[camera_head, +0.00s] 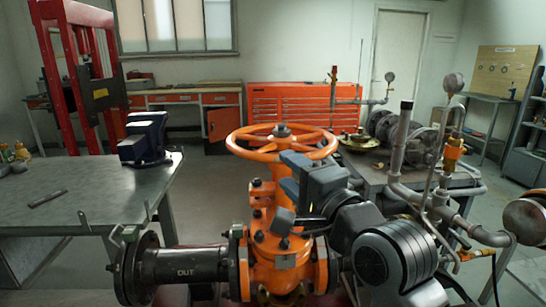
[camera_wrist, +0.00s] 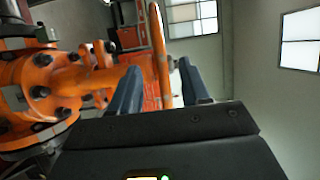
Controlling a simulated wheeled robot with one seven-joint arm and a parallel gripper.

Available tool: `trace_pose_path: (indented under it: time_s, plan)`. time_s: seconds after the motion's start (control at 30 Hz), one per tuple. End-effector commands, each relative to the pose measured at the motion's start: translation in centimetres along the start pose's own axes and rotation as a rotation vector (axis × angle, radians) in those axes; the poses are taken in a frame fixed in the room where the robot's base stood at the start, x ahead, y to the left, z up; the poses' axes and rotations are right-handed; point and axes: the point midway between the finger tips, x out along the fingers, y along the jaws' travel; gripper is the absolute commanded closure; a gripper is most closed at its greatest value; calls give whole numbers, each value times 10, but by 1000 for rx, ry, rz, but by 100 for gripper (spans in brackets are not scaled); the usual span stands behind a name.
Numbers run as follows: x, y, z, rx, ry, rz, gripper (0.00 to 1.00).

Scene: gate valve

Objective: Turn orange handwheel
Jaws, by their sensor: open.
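The orange handwheel (camera_head: 250,154) lies roughly level on top of the orange gate valve (camera_head: 272,270) in the head view. In the wrist view, the handwheel rim (camera_wrist: 160,52) shows nearly edge-on as a thin orange strip. My gripper (camera_wrist: 157,72) is open, with one dark finger on each side of that strip in the picture. I cannot tell whether either finger touches the rim. In the head view my gripper is at the wheel's front right edge, with the fingertips partly hard to make out. The valve body (camera_wrist: 65,85) fills the left of the wrist view.
A black pipe (camera_head: 185,272) marked OUT joins the valve on the left. A metal bench (camera_head: 80,205) with a blue-black vise (camera_head: 145,138) stands at left. Grey pipework (camera_head: 405,165) rises to the right. A red tool cabinet (camera_head: 290,95) stands behind.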

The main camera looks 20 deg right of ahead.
Motion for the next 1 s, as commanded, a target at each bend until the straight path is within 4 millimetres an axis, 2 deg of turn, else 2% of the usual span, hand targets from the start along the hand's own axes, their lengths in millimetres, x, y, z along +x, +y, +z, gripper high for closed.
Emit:
trace_pose_path:
  time_s: [0.3,0.43,0.6,0.83,1.0]
  plan:
    - [48,-1,0,-1,0,0,54]
    - [62,-1,0,-1,0,0,54]
    - [69,0,0,-3,0,0,54]
    - [69,1,0,-3,0,0,54]
    - [69,1,0,-3,0,0,70]
